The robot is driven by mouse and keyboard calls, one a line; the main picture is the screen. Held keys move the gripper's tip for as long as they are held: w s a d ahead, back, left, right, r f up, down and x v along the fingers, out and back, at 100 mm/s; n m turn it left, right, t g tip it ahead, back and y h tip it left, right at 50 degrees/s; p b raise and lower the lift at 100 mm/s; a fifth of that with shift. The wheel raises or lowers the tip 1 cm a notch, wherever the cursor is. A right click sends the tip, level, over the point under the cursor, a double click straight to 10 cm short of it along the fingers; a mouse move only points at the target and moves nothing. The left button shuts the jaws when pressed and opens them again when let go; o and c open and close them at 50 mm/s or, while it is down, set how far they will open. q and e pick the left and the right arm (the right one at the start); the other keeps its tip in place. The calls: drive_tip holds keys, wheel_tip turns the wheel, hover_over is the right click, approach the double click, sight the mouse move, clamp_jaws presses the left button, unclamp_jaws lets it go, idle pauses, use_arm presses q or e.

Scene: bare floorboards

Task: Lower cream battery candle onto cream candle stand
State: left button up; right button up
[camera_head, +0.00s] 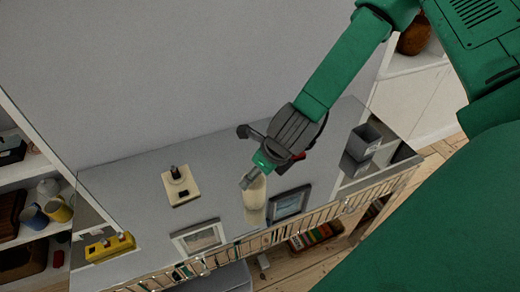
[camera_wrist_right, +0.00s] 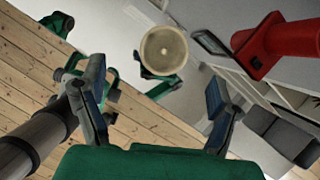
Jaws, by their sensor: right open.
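A cream candle (camera_head: 256,192) stands upright near the middle of the grey shelf top in the head view. Its round cream top also shows in the right wrist view (camera_wrist_right: 163,50), beyond the fingers. A paler patch lies below the candle; I cannot tell whether it is the cream stand or a reflection. My right gripper (camera_head: 252,177) comes in from the upper right, just above the candle and partly hiding it. In the right wrist view its two fingers (camera_wrist_right: 155,88) are apart with nothing between their pads. My left gripper is not in view.
A cream block with a dark top piece (camera_head: 182,186) stands left of the candle. A grey box (camera_head: 364,141) stands right, a yellow object (camera_head: 110,247) left. A red object (camera_wrist_right: 277,45) shows in the wrist view.

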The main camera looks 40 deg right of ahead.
sight(254, 190)
drive_tip(key=b+x, duration=0.2)
drive_tip(key=x, duration=0.1)
drive_tip(key=d+b+x, duration=0.1)
drive_tip(key=b+x, duration=0.1)
drive_tip(key=x, duration=0.1)
drive_tip(key=b+x, duration=0.1)
drive_tip(key=x, duration=0.2)
drive_tip(key=shift+d+f+b, duration=0.2)
drive_tip(key=shift+f+b, duration=0.05)
drive_tip(key=shift+b, duration=0.15)
drive_tip(key=shift+w+a+f+b, duration=0.25)
drive_tip(key=shift+a+f+b, duration=0.1)
drive_tip(key=shift+f+b, duration=0.15)
drive_tip(key=shift+w+a+f, duration=0.1)
drive_tip(key=shift+a, duration=0.1)
drive_tip(key=shift+d, duration=0.2)
